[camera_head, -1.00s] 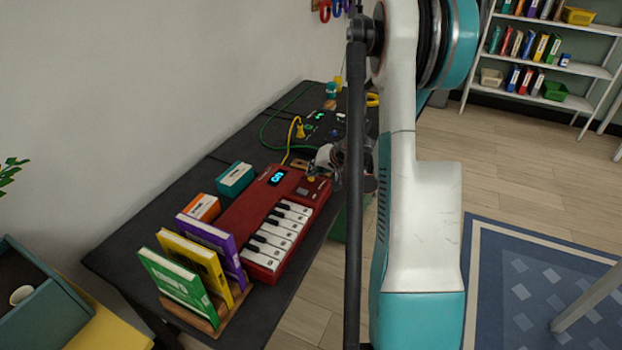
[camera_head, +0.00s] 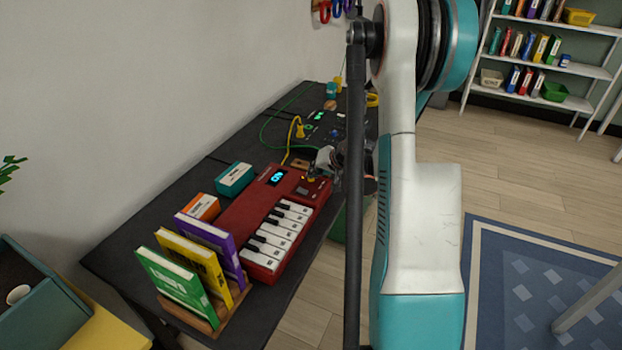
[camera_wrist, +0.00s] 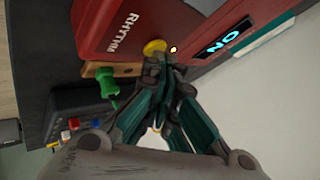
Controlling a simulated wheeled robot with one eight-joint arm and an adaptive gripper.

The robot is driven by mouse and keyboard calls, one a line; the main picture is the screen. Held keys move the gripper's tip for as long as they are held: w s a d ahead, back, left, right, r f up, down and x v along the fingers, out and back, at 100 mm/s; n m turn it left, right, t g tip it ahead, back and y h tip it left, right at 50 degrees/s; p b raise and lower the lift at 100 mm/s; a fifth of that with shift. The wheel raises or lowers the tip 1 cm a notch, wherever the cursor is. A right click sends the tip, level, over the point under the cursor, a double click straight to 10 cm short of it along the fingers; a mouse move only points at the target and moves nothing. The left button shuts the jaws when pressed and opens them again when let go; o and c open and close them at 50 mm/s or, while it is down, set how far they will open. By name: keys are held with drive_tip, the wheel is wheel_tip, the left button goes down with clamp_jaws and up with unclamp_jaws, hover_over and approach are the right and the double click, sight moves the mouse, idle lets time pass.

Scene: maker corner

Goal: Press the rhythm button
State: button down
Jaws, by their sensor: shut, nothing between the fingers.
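The red keyboard (camera_head: 232,218) lies on the dark table, with white and black keys and a lit blue display (camera_head: 277,177). In the wrist view the yellow button (camera_wrist: 154,46) sits on the red keyboard (camera_wrist: 105,25) beside the RHYTHM label (camera_wrist: 123,33). A small light glows next to it, and the display (camera_wrist: 224,38) shows the letters O and N. My gripper (camera_wrist: 160,62) is shut and empty, its fingertips at the button's near edge; whether they touch cannot be told. In the head view my gripper (camera_head: 315,170) is over the keyboard's far right corner, partly hidden by my arm.
Books (camera_head: 185,273) stand in a wooden rack at the keyboard's near end. An orange box (camera_head: 203,207) and a teal box (camera_head: 235,179) lie along its left. Cables and a dark device (camera_head: 322,124) are behind.

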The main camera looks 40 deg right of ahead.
drive_tip(key=shift+r, duration=0.4)
drive_tip(key=shift+r, duration=0.1)
drive_tip(key=shift+r+p, duration=2)
drive_tip(key=shift+r, duration=0.9)
